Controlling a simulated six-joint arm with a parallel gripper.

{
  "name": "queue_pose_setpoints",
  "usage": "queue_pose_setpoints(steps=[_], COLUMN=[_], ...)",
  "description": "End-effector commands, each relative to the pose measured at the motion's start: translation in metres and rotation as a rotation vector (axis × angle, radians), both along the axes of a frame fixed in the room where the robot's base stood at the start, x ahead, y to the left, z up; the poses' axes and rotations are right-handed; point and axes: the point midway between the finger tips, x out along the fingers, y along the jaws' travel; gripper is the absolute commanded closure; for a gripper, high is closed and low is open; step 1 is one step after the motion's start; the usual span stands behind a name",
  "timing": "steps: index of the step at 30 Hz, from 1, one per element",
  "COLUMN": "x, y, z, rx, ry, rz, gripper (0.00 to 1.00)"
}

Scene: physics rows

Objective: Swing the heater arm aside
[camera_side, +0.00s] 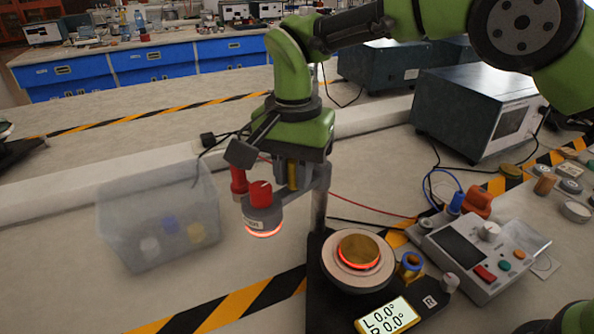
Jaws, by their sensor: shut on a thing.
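The heater arm (284,205) is a grey bar reaching left from an upright post (319,205). At its end is a round heater head (262,217) with a red knob and a glowing orange ring underneath. A red upright handle (238,181) stands by the head. The head hangs left of the round stage (336,270), not over it. On the stage lies a brass disc (359,250) with a glowing red rim. My gripper (289,170) points down and is shut at the heater arm; the exact contact is partly hidden.
A translucent bin (158,226) with several small pieces stands at the left. A display (388,316) is in front of the stage, and a control box (476,250) is to its right. A large dark instrument (475,112) stands behind. The bench at front left is clear.

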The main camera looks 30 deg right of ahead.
Motion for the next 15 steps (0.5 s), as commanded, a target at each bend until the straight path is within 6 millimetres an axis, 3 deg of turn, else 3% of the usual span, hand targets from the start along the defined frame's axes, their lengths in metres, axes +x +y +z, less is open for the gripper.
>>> queue_pose_setpoints(steps=[15], x=[0.0044], y=[0.0006], z=[0.0026], rx=[0.003], ry=[-0.009], rz=[-0.048], gripper=[1.00])
